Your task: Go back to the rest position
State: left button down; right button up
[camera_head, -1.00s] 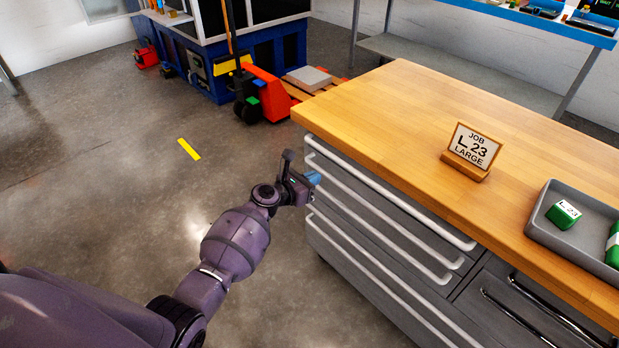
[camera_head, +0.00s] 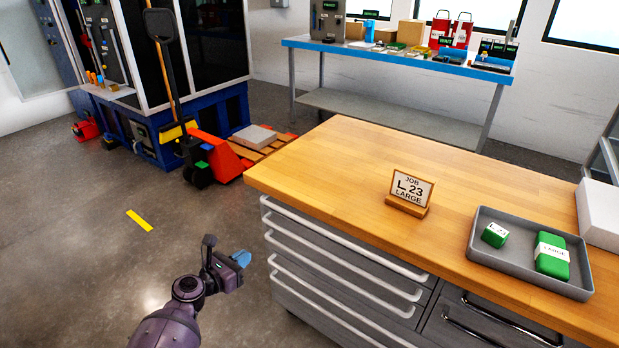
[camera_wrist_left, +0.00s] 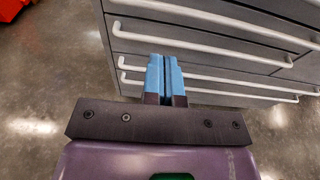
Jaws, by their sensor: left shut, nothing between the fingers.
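My left gripper (camera_head: 242,258) is in the lower middle of the head view, in the air beside the left end of the workbench's drawer front. Its blue fingers also show in the left wrist view (camera_wrist_left: 164,75), pressed together with nothing between them. In that view the drawer front (camera_wrist_left: 220,40) with white handles lies beyond the fingertips, apart from them as far as I can tell. My right gripper is in neither view.
The wooden workbench (camera_head: 330,165) carries a job sign (camera_head: 409,191) and a grey tray (camera_head: 480,268) with two green items. An orange pallet jack (camera_head: 222,158) stands back left. A blue-topped table (camera_head: 420,62) stands behind. Open floor (camera_head: 70,260) lies left.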

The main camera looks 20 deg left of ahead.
pick_arm(q)
jog(key=s+d+r+m+y+p, duration=0.1)
jog(key=s+r+m, duration=0.15)
jog(key=m, duration=0.65)
jog(key=s+d+r+m+g+y, duration=0.15)
jog(key=s+m, duration=0.25)
jog(key=m, duration=0.6)
jog(key=s+r+m+t+y+p, duration=0.15)
jog(key=s+m, duration=0.25)
jog(key=m, duration=0.5)
jog(key=s+d+f+m+g+p, duration=0.1)
jog(key=s+f+m+g, duration=0.1)
jog(key=s, duration=0.9)
jog(key=s+d+f+m+g+y+p, duration=0.1)
jog(key=s+f+m, duration=0.1)
jog(key=s, duration=1)
jog(key=shift+d+m+g+p, duration=0.15)
jog(key=shift+m+g+p, duration=0.25)
jog(key=shift+m, duration=0.2)
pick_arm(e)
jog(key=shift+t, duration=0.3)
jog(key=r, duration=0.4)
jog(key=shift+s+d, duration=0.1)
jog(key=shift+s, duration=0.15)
pick_arm(q)
jog(key=shift+w, duration=0.1)
